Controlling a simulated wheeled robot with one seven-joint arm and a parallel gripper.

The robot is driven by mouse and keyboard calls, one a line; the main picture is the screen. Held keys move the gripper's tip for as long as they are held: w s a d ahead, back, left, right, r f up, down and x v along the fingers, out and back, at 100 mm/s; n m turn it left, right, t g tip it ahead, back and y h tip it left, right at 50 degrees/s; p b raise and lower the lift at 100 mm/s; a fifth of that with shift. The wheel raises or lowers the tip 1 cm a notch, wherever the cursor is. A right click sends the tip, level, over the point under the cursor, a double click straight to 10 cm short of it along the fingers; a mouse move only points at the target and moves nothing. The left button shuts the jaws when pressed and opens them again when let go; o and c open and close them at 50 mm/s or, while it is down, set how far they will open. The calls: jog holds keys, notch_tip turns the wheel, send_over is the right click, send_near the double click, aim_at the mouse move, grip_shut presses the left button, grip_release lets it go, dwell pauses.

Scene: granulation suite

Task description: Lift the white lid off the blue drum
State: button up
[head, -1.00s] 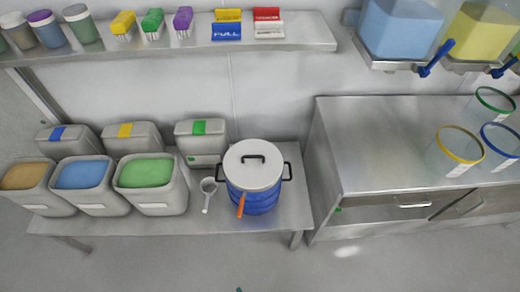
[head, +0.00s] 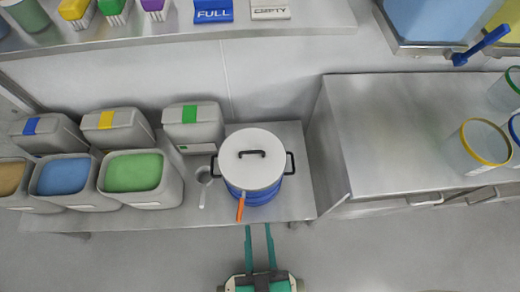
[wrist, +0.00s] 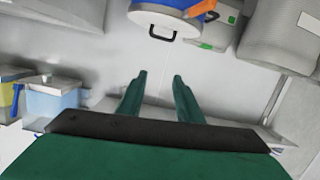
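The blue drum (head: 258,198) stands on the low steel bench, with black side handles and an orange handle sticking out at its front. The white lid (head: 251,162) sits on top of it, with a black grip (head: 251,153) in the middle. In the wrist view the lid (wrist: 152,25) and part of the drum (wrist: 185,5) show at the top edge. My gripper (head: 258,230) is in front of the bench, below the drum in the head view. Its two green fingers are apart and empty, and they do not touch the drum or lid.
Bins of green (head: 133,172) and blue (head: 64,177) powder and a scoop (head: 203,185) stand left of the drum. A taller steel cabinet (head: 390,130) is close on the right. A shelf (head: 180,37) runs above. The floor in front is clear.

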jog(key=w+d+r+n+y, duration=0.1)
jog(key=w+r+n+y, duration=0.15)
jog(key=n, duration=0.35)
jog(key=m+g+y, duration=0.1)
jog(key=m+g, duration=1.3)
jog(key=m, duration=1.1)
send_near(252, 152)
jog(key=shift+d+x, duration=0.1)
jog(key=shift+x, duration=0.8)
jog(key=shift+d+x, duration=0.15)
jog(key=shift+x, duration=0.8)
jog(key=shift+a+x, duration=0.15)
jog(key=shift+x, duration=0.55)
jog(key=shift+a+x, duration=0.15)
jog(key=shift+x, duration=1.65)
